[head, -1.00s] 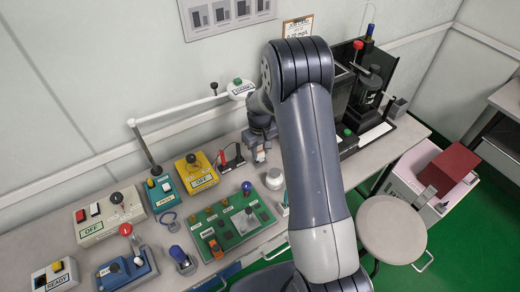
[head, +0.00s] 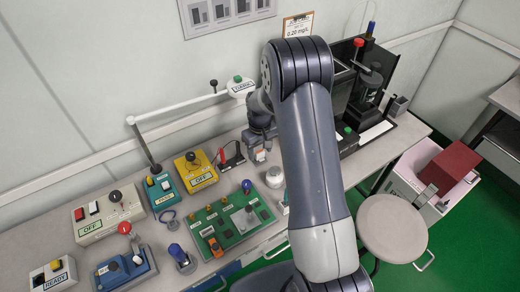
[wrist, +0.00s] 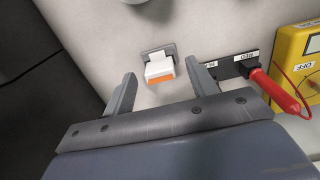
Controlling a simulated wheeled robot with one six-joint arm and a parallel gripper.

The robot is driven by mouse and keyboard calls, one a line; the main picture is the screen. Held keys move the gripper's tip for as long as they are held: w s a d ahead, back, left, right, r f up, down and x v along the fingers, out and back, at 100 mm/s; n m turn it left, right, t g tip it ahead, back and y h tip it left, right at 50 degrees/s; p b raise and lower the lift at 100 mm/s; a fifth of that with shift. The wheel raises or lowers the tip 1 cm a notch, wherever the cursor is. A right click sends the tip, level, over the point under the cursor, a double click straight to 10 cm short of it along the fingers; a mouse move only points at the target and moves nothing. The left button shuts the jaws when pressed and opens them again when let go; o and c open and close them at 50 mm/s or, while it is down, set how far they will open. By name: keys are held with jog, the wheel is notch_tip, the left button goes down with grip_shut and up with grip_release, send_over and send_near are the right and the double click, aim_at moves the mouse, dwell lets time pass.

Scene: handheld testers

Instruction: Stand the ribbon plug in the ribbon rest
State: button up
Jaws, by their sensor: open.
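The ribbon plug (wrist: 159,68) is a white block with an orange end in the wrist view. It sits at a small grey holder (wrist: 157,50), which looks like the ribbon rest; the plug hides part of it, and I cannot tell how deep the plug sits. My gripper (wrist: 161,71) is open, one finger on either side of the plug in the picture, with a gap on both sides. I cannot tell the height between fingers and plug. In the head view my gripper (head: 259,150) is over the back of the bench, partly hidden by my arm.
A black socket strip (wrist: 236,66) with a red probe (wrist: 276,92) is close on the right, beside a yellow tester (wrist: 297,50). A green board (head: 235,238) and a white knob (head: 275,177) stand in front on the bench (head: 140,222).

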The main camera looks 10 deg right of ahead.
jog(key=shift+r, duration=0.1)
notch_tip(320, 180, up, 11)
jog(key=b, duration=0.1)
jog(key=shift+f, duration=0.2)
notch_tip(320, 180, down, 11)
jog(key=shift+r+p, duration=0.2)
jog(key=shift+p, duration=0.35)
jog(key=shift+r, duration=0.15)
dwell(0.4)
